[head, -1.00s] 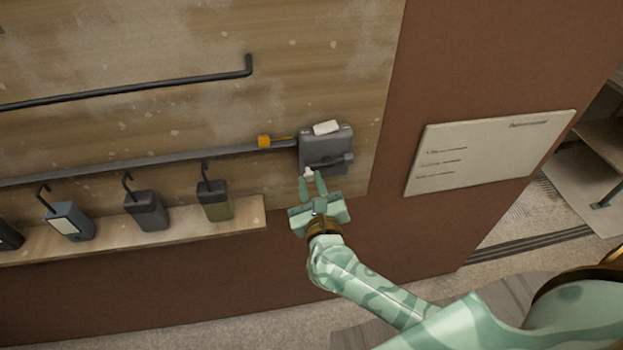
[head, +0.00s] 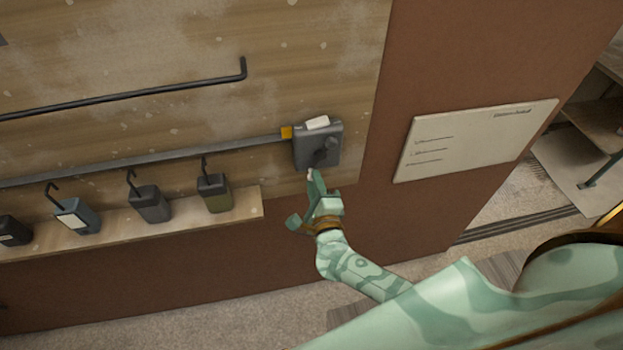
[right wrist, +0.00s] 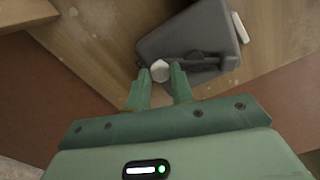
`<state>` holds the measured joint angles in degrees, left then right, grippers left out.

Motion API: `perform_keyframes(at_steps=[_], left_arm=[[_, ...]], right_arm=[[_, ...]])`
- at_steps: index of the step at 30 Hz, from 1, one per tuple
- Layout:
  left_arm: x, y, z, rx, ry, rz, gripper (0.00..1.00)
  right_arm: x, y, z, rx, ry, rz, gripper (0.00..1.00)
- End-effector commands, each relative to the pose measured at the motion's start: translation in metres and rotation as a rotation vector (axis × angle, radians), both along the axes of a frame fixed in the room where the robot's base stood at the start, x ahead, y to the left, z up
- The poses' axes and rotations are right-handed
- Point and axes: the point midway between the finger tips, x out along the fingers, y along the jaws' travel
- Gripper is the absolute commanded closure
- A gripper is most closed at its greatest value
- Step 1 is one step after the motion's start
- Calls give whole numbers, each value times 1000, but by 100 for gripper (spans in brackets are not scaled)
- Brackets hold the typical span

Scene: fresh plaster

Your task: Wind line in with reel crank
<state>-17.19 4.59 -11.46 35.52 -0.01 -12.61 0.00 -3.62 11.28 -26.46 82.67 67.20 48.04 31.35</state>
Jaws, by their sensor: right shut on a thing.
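The reel (head: 305,149) is a dark grey box fixed to the wall panel at the end of a grey rail. A dark crank arm (head: 325,152) shows on its front. A yellow tag (head: 286,132) sits on the rail right beside the reel's left side. My right gripper (head: 314,180) is at the lower edge of the reel. In the right wrist view, its green fingers (right wrist: 160,82) are shut on the pale crank knob (right wrist: 160,70), in front of the grey reel housing (right wrist: 205,38). The line between tag and reel is barely visible. My left gripper is out of view.
Several hooked weights, one olive (head: 214,194), stand on a wooden ledge (head: 235,208) at left. A bent black bar (head: 130,96) is above the rail. A white notice board (head: 475,140) hangs to the right. The wall below the reel is clear.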

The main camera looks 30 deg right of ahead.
Motion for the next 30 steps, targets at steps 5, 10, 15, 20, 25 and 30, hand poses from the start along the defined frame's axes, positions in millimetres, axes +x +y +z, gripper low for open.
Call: perform_keyframes(at_steps=[5,10,15,20,25,30], left_arm=[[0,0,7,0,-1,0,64],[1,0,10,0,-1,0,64],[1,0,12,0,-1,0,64],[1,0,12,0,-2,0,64],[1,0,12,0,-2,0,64],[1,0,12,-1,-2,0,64]], right_arm=[[-2,-4,-2,-99,26,0,100],[-2,-6,-4,-160,41,1,100],[-3,-8,-5,-190,49,1,100],[-3,-8,-6,-200,51,2,100],[-3,-8,-6,-200,51,2,100],[-3,-8,-6,-199,51,2,63]])
